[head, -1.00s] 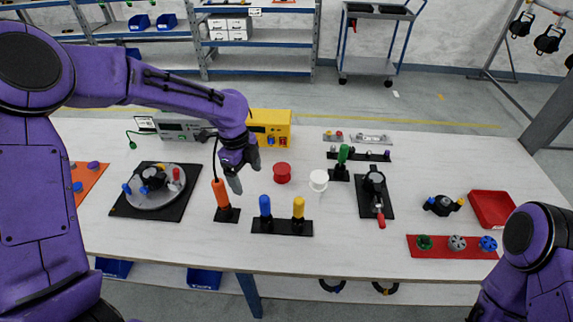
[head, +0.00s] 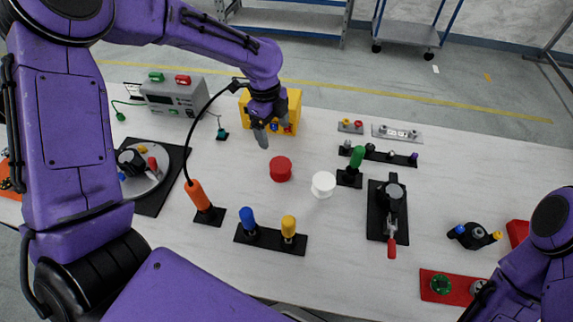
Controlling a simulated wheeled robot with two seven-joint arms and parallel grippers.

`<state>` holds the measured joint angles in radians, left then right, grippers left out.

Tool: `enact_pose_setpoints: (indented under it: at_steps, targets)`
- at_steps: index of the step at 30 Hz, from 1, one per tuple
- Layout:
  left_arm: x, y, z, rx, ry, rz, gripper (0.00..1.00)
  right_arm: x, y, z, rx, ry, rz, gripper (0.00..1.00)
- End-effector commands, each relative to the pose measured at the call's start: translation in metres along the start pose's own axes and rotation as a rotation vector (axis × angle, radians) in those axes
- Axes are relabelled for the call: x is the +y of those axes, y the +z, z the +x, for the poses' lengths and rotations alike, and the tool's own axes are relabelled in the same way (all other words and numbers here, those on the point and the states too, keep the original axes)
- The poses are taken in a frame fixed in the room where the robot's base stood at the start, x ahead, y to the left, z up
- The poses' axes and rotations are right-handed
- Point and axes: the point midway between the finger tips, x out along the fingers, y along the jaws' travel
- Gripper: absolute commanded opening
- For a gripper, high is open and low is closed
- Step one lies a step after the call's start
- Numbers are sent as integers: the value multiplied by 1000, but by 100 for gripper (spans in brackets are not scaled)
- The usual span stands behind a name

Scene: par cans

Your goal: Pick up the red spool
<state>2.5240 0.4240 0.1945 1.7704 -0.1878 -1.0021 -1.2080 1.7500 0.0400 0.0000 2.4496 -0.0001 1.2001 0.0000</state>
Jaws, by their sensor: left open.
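The red spool (head: 281,169) stands on the white table near its middle, just left of a white spool (head: 323,184). My left gripper (head: 267,136) is open and empty. It hangs pointing down above the table, behind and slightly left of the red spool in the picture, apart from it. The red spool is fully in view. My right arm shows at the lower right edge, but its gripper is not in view.
An orange-handled tool (head: 199,196) with a black cable stands left of the spool. Blue and yellow handles (head: 288,227) stand in front. A green handle (head: 356,158) is at right. A yellow box (head: 293,112) is behind the gripper.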

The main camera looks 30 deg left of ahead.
Motion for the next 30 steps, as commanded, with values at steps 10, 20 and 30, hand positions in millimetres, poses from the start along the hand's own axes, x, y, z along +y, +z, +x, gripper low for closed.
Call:
enact_pose_setpoints:
  at_steps: [10, 20, 30]
  targets:
    - [0, 7, 54, 0, 0, -1, 85, -4, 21, 50, -1, 0, 0, 0]
    - [0, 7, 97, 1, 4, -2, 85, -4, 21, 50, 0, 0, 0, 0]
    - [-6, 5, 147, 0, 4, -1, 85, -3, 16, 38, 0, 0, 0, 0]
